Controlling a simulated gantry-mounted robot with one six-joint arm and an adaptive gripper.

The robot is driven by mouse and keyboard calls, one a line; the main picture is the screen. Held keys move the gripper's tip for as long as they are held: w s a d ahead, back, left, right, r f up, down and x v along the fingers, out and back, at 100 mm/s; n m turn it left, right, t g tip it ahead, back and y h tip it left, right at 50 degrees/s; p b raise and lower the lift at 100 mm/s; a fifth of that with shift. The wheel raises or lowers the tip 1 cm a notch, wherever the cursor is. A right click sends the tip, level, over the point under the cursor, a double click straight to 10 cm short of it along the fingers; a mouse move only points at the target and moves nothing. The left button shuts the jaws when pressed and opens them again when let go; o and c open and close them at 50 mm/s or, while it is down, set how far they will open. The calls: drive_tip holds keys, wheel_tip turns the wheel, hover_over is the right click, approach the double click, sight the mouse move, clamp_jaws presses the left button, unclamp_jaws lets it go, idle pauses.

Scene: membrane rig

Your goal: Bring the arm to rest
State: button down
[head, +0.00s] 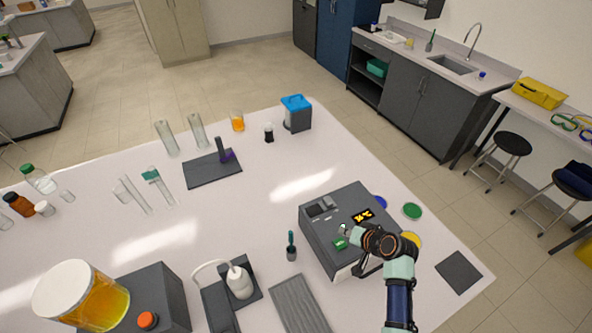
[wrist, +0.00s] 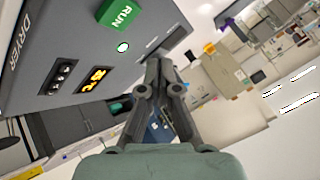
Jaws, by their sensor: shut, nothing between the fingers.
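My gripper (head: 347,231) is shut and empty over the front part of the grey dryer (head: 322,228) in the head view. Its closed fingers (wrist: 155,65) also show in the wrist view, beside the dryer's panel (wrist: 60,50). That panel carries the word DRYER, a green RUN button (wrist: 121,14), a small lit indicator (wrist: 123,47) and an orange display (wrist: 96,86). The fingertips appear apart from the RUN button (head: 340,243), which shows just left of the gripper in the head view. I cannot tell the exact gap between the fingers and the panel.
A pen-like tool in a small holder (head: 291,252) stands left of the dryer. Green (head: 412,211) and yellow (head: 414,240) discs lie to its right, with a dark square pad (head: 458,272) near the table edge. The white table (head: 240,215) is clear in the middle.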

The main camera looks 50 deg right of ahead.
drive_tip(key=w+a+r+n+t+y, duration=0.1)
drive_tip(key=w+a+r+n, duration=0.4)
drive_tip(key=a, duration=0.7)
drive_tip(key=w+a+r+n, duration=0.2)
drive_tip(key=w+a+r, duration=0.5)
drive_tip(key=a, duration=0.4)
drive_tip(key=s+a+r+n+t, duration=0.1)
drive_tip(key=s+a+r+n, duration=0.1)
drive_tip(key=a+r, duration=0.5)
drive_tip(key=s+a+r+n+t+y, duration=0.1)
drive_tip(key=s+a+r, duration=0.4)
drive_tip(key=a, duration=0.9)
drive_tip(key=shift+a+r+n+t+y, duration=0.3)
drive_tip(key=shift+a+r+n+t, duration=0.15)
drive_tip(key=shift+r+n, duration=0.6)
drive_tip(key=shift+f, duration=0.1)
